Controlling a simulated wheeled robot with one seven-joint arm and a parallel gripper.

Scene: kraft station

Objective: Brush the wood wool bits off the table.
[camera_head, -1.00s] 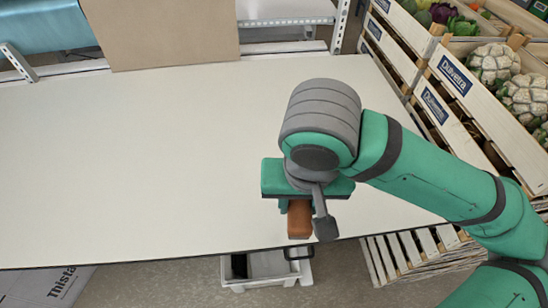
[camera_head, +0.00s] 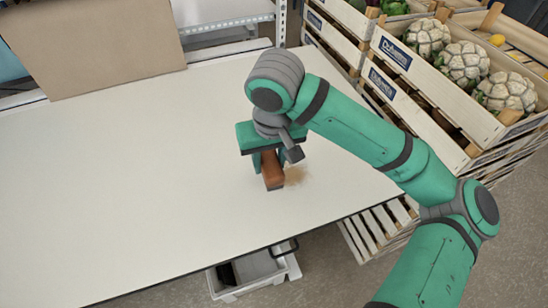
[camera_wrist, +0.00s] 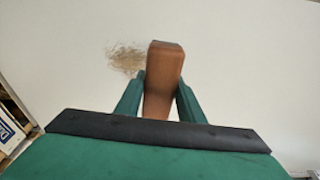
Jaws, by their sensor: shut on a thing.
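My gripper (camera_head: 268,160) is over the right part of the white table (camera_head: 130,180). It is shut on a brown block-shaped handle, the brush (camera_head: 272,174); in the wrist view the brush (camera_wrist: 165,70) sits between the two green fingers. Its bristles are hidden from both views. The wood wool bits (camera_head: 296,174) lie in a small tan patch just right of the brush in the head view. In the wrist view the wood wool bits (camera_wrist: 126,59) are just left of the brush's far end. I cannot tell whether the brush touches the table.
A white bin (camera_head: 256,274) stands on the floor below the table's front edge. Wooden crates of cauliflower (camera_head: 430,80) are stacked at the right. A brown cardboard sheet (camera_head: 90,40) stands at the back left. The table's left and middle are clear.

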